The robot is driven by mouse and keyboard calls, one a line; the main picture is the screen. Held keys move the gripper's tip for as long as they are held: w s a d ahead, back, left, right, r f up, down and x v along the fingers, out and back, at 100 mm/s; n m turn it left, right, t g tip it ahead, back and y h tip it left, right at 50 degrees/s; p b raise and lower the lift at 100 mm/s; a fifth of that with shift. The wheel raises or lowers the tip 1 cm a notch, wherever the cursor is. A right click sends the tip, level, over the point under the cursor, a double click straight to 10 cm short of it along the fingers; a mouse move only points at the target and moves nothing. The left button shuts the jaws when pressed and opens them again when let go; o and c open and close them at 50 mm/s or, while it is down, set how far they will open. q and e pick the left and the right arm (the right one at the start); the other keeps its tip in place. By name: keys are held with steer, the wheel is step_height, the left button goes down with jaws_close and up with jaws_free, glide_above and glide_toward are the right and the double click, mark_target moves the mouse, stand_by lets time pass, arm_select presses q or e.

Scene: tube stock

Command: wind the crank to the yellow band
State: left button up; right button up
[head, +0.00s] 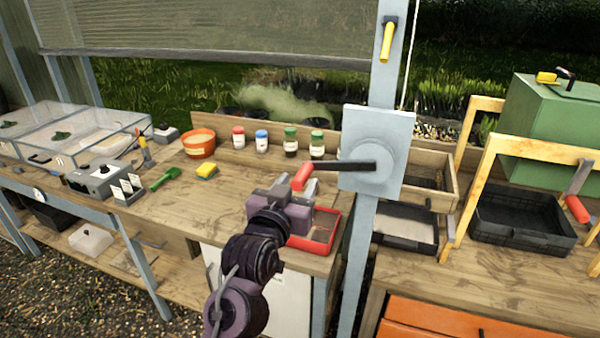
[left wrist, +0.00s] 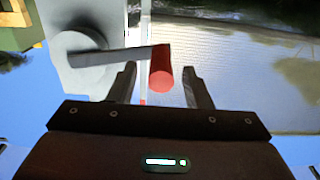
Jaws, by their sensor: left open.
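The crank has a grey plate (head: 398,130) on the blue-grey post, a dark arm (head: 345,167) pointing left, and a red handle (head: 303,176) at the arm's end. My left gripper (head: 296,187) is open at the red handle. In the left wrist view the handle (left wrist: 161,72) lies between the two open fingers (left wrist: 160,84), with visible gaps beside it; the crank arm (left wrist: 125,59) comes in from the left. I cannot make out a yellow band. My right gripper is not in view.
A red tray (head: 325,232) lies on the bench below my left gripper. Several lidded jars (head: 262,141) stand behind. A mesh screen (head: 210,30) hangs at the back. Another red-handled crank (head: 577,208) is on a wooden frame at right, near a black crate (head: 520,222).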

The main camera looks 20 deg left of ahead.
arm_select(q)
steer(key=shift+w+p, duration=0.3)
steer(key=shift+w, duration=1)
jaws_close()
